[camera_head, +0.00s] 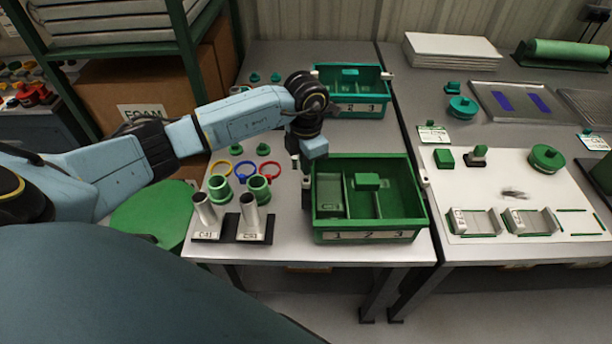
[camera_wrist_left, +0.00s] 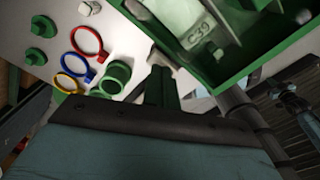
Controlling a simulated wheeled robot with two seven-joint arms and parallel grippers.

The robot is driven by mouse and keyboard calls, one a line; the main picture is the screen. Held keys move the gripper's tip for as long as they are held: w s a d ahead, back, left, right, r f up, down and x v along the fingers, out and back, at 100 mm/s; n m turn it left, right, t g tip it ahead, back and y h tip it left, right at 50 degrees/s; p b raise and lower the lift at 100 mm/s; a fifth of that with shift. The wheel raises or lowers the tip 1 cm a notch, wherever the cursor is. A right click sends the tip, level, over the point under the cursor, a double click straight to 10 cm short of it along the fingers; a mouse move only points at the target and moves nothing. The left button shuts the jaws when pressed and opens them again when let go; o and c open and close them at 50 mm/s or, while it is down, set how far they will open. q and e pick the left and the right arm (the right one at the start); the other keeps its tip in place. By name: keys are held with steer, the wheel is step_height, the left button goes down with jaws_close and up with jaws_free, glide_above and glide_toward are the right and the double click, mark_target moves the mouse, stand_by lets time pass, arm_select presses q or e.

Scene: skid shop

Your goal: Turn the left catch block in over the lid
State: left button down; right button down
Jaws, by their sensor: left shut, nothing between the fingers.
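The front green crate (camera_head: 370,234) stands on the near bench, open-topped, with compartments marked 1, 2 and 3. A small pale block (camera_wrist_left: 163,60) by its wall in the left wrist view looks like the left catch block. Another small pale block (camera_head: 424,178) sits at its right side. I cannot make out a lid on this crate. My left gripper (camera_head: 305,180) points down just outside the crate's left wall. It is shut and empty, its tips (camera_wrist_left: 161,70) close to the left block; whether they touch I cannot tell. My right gripper is not identifiable.
A teal crate (camera_head: 345,109) stands behind, with pale blocks at its sides. The right bench holds a white board (camera_head: 490,192) with parts.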

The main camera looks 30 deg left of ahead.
arm_select(q)
steer(key=shift+f+b, duration=0.5)
steer(key=shift+f, duration=0.15)
stand_by(0.3)
steer(key=shift+r, duration=0.15)
steer(key=shift+r, duration=0.2)
steer(key=shift+a, duration=0.15)
steer(key=shift+s+a+p, duration=0.2)
steer(key=shift+s+a, duration=0.05)
steer(key=shift+a, duration=0.35)
steer(key=shift+s+a+p, duration=0.15)
steer(key=shift+s+a, duration=0.1)
steer(key=shift+a, duration=0.3)
steer(key=shift+f, duration=0.2)
steer(key=shift+f+b, duration=0.6)
steer(key=shift+f, duration=0.1)
